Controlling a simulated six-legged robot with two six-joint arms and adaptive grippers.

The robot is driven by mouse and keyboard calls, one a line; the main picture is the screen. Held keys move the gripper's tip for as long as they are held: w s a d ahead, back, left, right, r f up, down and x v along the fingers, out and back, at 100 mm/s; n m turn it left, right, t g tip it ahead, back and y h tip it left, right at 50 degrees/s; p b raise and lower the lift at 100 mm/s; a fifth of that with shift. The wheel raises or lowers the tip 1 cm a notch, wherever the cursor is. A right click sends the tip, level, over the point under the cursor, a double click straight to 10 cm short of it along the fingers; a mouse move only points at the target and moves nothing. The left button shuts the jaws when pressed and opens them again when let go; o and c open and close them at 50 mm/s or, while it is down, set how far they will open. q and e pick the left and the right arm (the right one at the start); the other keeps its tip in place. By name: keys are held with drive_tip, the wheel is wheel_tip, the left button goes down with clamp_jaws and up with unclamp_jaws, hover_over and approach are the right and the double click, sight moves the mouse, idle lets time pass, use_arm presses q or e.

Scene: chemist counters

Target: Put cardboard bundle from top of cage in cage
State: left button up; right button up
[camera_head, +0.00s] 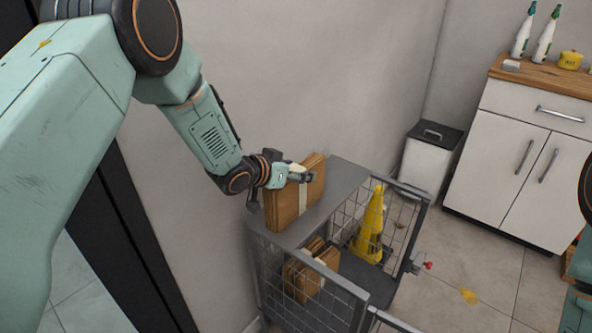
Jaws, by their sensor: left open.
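A brown cardboard bundle (288,208) with a pale band stands upright on the grey top (338,180) of the wire-mesh cage (384,300). A second banded cardboard bundle (300,281) leans inside the cage, partly behind the mesh. Part of my right arm shows at the right edge; its gripper is out of view.
A yellow cone (369,228) stands inside the cage. A white bin (428,158) with a dark lid stands behind it. A white cabinet (510,150) with bottles is at the back right. The wall is close behind the cage top. Tiled floor at right is mostly clear.

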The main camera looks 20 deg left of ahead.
use_arm(q)
drive_tip(key=shift+r, duration=0.3)
drive_tip(key=p+v, duration=0.3)
drive_tip(key=v, duration=0.7)
drive_tip(key=shift+s+a, duration=0.1)
drive_tip(key=shift+a, duration=0.1)
drive_tip(key=s+f+n+g+y, duration=0.1)
drive_tip(key=s+f+g, duration=0.2)
drive_tip(key=s+f, duration=0.4)
drive_tip(key=s+d+f+n+g+y, duration=0.1)
drive_tip(key=s+f, duration=0.6)
drive_tip(key=s, duration=0.7)
drive_tip(key=s+f+n+g+y, duration=0.1)
drive_tip(key=s+f+g, duration=0.4)
drive_tip(key=s, duration=0.5)
drive_tip(key=shift+s+d+f+n+y+p, duration=0.2)
drive_tip(key=shift+f+n+y+p, duration=0.1)
drive_tip(key=shift+f+n, duration=0.55)
drive_tip(key=shift+o, duration=0.5)
drive_tip(key=s+a+f+g+y, duration=0.1)
drive_tip(key=s+g, duration=0.1)
drive_tip(key=s, duration=0.6)
drive_tip(key=shift+s, duration=0.35)
drive_tip(key=shift+a+f, duration=0.1)
